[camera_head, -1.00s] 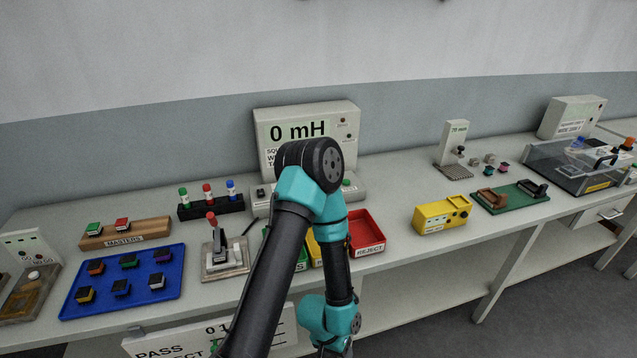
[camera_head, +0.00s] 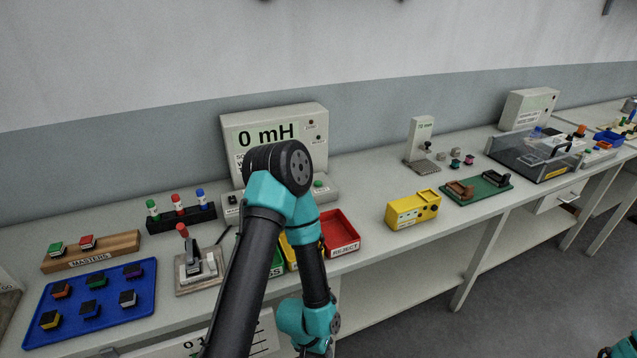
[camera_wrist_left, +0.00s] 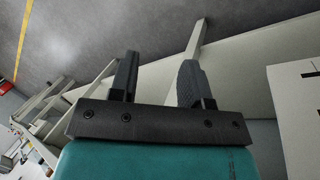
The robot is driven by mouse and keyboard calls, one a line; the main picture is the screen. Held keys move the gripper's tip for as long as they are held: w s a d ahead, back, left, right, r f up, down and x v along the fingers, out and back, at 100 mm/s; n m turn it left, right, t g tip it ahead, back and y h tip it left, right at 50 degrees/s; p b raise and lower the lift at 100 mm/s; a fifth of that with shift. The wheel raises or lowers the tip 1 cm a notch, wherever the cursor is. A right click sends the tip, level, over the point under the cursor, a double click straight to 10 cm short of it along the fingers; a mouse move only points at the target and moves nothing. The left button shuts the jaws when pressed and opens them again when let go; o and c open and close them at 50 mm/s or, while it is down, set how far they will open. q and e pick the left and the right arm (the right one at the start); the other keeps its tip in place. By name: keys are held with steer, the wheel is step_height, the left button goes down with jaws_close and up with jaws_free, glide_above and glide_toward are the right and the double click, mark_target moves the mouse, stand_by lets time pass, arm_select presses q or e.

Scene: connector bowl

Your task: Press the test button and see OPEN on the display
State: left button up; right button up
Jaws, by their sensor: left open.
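The meter (camera_head: 232,121) stands at the back of the bench, and its display (camera_head: 264,136) reads "0 mH". A green button (camera_head: 318,184) shows on the right of its base; its label is too small to read. Two small knobs or lamps sit right of the display. My left arm crosses in front of the meter and hides the middle of its base. In the left wrist view my left gripper (camera_wrist_left: 157,80) is open and empty, over the floor by the bench front. My right gripper is not in view.
A red reject tray (camera_head: 342,232) and partly hidden green and yellow trays lie before the meter. A lever fixture (camera_head: 198,268), blue parts tray (camera_head: 135,308), masters rack (camera_head: 92,252) and marker block (camera_head: 182,219) are left. A yellow box (camera_head: 413,210) is right.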

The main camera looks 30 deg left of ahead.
arm_select(q)
jaws_close()
stand_by(1.4)
